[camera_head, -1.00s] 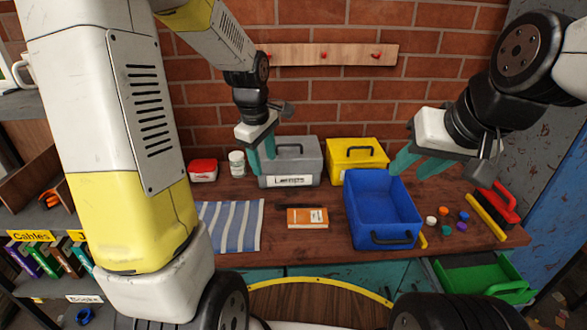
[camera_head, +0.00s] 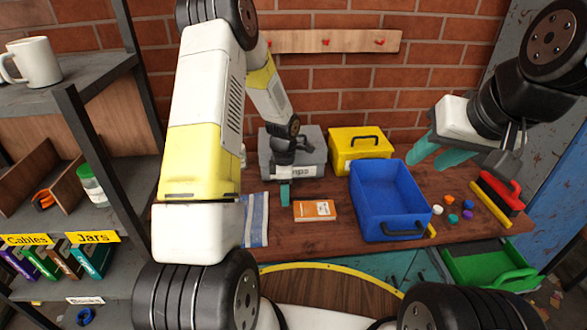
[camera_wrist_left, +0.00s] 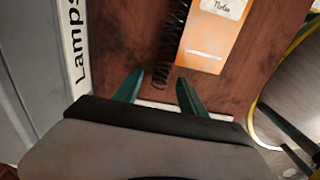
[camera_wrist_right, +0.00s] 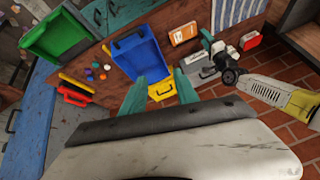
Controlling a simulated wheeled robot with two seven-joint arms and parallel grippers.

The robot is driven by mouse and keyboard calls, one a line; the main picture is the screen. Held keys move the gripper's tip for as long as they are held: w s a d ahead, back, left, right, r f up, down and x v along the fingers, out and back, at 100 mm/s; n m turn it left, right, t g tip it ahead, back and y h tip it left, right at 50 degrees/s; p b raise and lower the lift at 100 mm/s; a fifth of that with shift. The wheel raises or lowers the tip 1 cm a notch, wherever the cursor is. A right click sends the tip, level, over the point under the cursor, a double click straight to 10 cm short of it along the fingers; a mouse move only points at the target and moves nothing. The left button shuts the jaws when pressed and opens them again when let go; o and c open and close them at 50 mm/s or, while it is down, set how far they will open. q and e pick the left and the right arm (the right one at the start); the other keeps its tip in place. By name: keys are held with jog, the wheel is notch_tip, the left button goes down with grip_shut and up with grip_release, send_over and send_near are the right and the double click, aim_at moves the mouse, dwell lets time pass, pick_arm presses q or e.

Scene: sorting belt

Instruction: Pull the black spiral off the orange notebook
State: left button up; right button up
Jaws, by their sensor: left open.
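The orange notebook (camera_head: 314,211) lies on the wooden bench, its white label up. It also shows in the left wrist view (camera_wrist_left: 204,62). The black spiral (camera_wrist_left: 173,40) runs along the notebook's long edge there, its near end between the tips of my left gripper (camera_wrist_left: 160,86). In the head view the spiral is hard to make out. My left gripper (camera_head: 285,194) points down, open, at the notebook's left end. My right gripper (camera_head: 437,152) is open and empty, raised beyond the blue bin's right side. It also shows in the right wrist view (camera_wrist_right: 158,84).
The blue bin (camera_head: 399,228) stands right of the notebook. A grey toolbox (camera_head: 267,157) and a yellow one (camera_head: 347,163) stand behind. A striped cloth (camera_head: 254,220) lies left. Several coloured caps (camera_head: 449,201) and a red brush (camera_head: 500,191) lie at right.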

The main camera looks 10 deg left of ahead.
pick_arm(q)
jog(key=shift+f, duration=0.75)
